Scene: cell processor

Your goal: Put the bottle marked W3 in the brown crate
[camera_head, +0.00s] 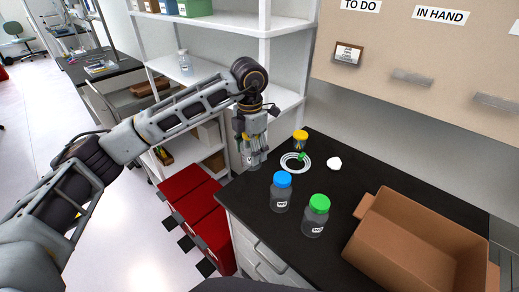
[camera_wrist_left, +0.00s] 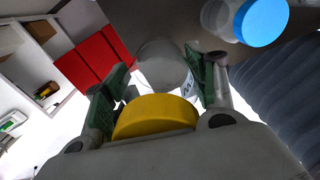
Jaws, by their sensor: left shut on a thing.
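My left gripper (camera_head: 252,143) points down and is shut on a clear bottle (camera_head: 251,158) at the left back corner of the black counter. In the left wrist view this bottle (camera_wrist_left: 160,65) has a yellow cap (camera_wrist_left: 155,117) between the fingers. Its label is partly visible, but I cannot read it fully. A blue-capped bottle (camera_head: 281,192) and a green-capped bottle (camera_head: 316,215) stand upright on the counter; their small labels are not clearly legible. The open brown crate (camera_head: 372,226) sits at the right and looks empty. My right gripper is not in view.
A small yellow-topped container (camera_head: 300,139), a white ring-shaped item (camera_head: 287,163) and a white lump (camera_head: 334,163) lie at the counter's back. Shelves (camera_head: 225,25) stand behind my left arm. Red boxes (camera_head: 205,225) stand below the counter's left edge.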

